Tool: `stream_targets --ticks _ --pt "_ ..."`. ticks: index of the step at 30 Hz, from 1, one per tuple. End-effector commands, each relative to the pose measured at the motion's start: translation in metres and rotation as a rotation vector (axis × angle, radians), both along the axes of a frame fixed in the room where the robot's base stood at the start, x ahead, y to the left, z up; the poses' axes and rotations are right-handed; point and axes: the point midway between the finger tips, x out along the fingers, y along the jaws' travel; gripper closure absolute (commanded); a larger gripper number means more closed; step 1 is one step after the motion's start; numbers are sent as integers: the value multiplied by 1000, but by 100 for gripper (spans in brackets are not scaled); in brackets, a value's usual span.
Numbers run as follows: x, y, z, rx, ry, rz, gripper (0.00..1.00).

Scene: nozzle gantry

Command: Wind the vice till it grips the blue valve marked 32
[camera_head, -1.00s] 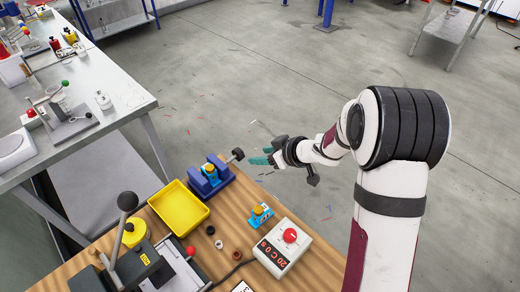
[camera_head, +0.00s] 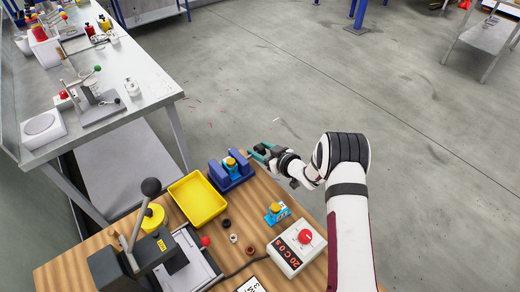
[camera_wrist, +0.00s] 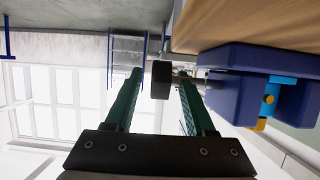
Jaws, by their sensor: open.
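The blue vice (camera_head: 240,182) stands at the bench's far edge, with a blue valve with a yellow-orange cap (camera_head: 231,164) between its jaws. The vice (camera_wrist: 232,98) and this valve (camera_wrist: 273,92) also show in the wrist view. A second blue valve with a yellow cap (camera_head: 277,213) lies on the bench; I cannot read a number on either. My gripper (camera_head: 259,152) is open at the vice's right side. In the wrist view, its green fingers stand either side of the vice's dark handle knob (camera_wrist: 161,80), with a gap visible on the right.
A yellow tray (camera_head: 198,201) sits left of the vice. A white box with a red button (camera_head: 299,248) and several small caps are nearer. A lever press (camera_head: 140,250) stands front left. Floor beyond the bench edge is clear.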

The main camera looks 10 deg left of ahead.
Motion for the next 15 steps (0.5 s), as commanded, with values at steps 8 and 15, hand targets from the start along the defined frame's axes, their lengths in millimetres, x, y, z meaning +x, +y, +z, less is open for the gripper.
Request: stream_targets --ticks 8,15 --pt "2 2 -1 1 1 0 45" --pt "2 2 -1 0 0 0 85"
